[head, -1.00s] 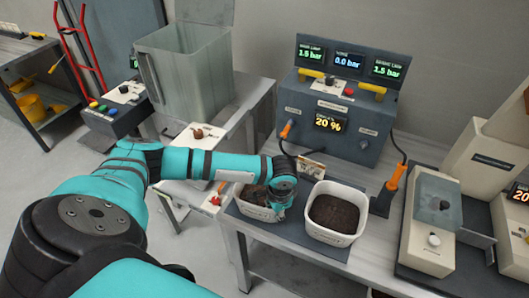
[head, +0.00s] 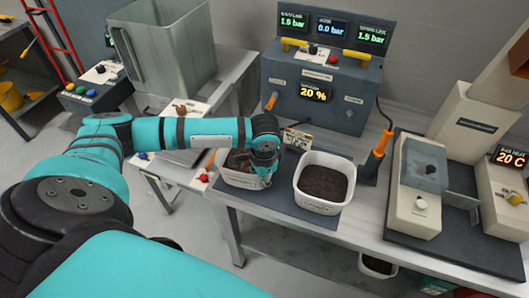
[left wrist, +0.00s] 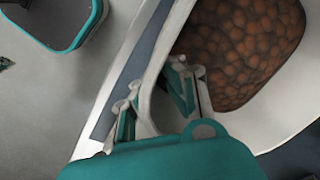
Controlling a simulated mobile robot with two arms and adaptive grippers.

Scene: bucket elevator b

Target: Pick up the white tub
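Two white tubs stand side by side on a dark mat (head: 275,208) on the bench. The right tub (head: 322,206) is full of dark, fine material. The left tub (head: 243,181) is partly hidden by my left gripper (head: 262,178), which points down at its right side. In the left wrist view, a white tub wall (left wrist: 152,85) passes between the two fingers of my left gripper (left wrist: 155,92), one finger on each side. Brown-orange lumps (left wrist: 240,45) lie inside that tub. I cannot tell whether the fingers press on the wall. My right gripper is out of view.
A control box (head: 325,90) with pressure displays stands behind the tubs. An orange-handled tool (head: 378,150) and a pale machine (head: 415,195) stand to the right. A large grey bin (head: 170,60) is at the back left. Another dark-filled container (head: 378,265) sits below the bench.

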